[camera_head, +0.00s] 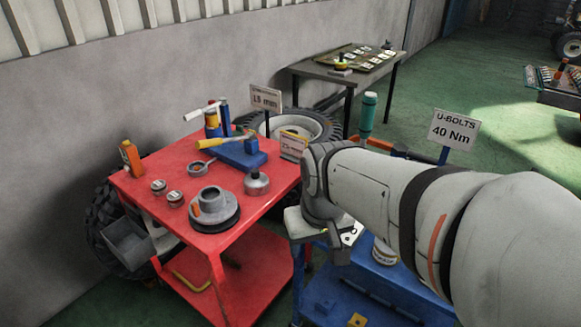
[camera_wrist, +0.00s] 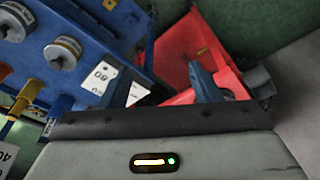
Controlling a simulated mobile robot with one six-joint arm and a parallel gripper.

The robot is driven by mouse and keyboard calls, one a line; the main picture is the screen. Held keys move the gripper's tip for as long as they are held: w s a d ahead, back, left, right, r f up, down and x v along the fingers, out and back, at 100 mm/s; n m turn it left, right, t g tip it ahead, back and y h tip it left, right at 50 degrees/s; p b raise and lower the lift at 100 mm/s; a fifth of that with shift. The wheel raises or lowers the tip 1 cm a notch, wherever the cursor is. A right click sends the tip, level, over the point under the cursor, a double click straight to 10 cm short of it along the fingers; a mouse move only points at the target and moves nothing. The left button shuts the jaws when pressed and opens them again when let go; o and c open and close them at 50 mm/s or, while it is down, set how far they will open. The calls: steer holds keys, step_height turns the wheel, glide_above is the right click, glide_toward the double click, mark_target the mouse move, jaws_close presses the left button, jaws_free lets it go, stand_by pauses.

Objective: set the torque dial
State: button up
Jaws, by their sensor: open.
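No part is plainly marked as the torque dial. A sign (camera_head: 453,134) there reads "U-BOLTS 40 Nm".
A red cart (camera_head: 143,187) holding several tools and parts stands left of my arm. A dark table (camera_head: 322,71) stands farther back. My arm hides much of the blue cart.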

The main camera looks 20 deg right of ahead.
steer(key=w+d+f, duration=0.3)
steer(key=w+d, duration=0.2)
steer(key=w, duration=0.3)
steer(key=w+d+f+m+g+b, duration=0.1)
steer(key=w+d+f, duration=0.3)
steer(key=w, duration=0.3)
steer(key=w+d+f+g+b, duration=0.1)
steer(key=w+d+f, duration=0.3)
steer(key=w+d, duration=0.2)
steer(key=shift+w+d, duration=0.15)
steer(key=shift+w, duration=1.2)
steer(key=shift+w+d+f, duration=0.1)
steer(key=shift+f, duration=0.2)
step_height(320, 180, down, 7)
steer(key=shift+f, duration=0.1)
